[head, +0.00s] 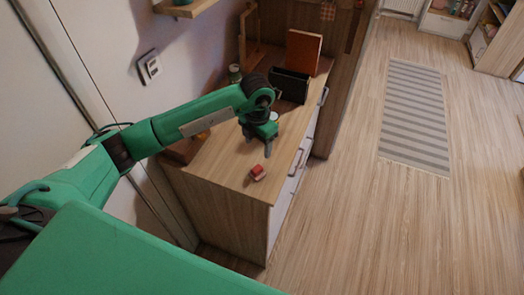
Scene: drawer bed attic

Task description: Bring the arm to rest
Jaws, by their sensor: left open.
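My left arm reaches in from the left over a wooden drawer cabinet (222,182). My left gripper (259,151) points down above the cabinet top, with its fingers apart and nothing seen between them. A small red object (258,171) lies on the cabinet top just in front of the gripper, near the front edge, and looks apart from the fingers. My right gripper is not in view.
A black box (289,86) and an orange-brown board (303,52) stand farther back on the cabinet. A jar (235,73) is by the wall. A shelf (186,8) juts out above. Open floor with a striped rug (415,115) lies to the right.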

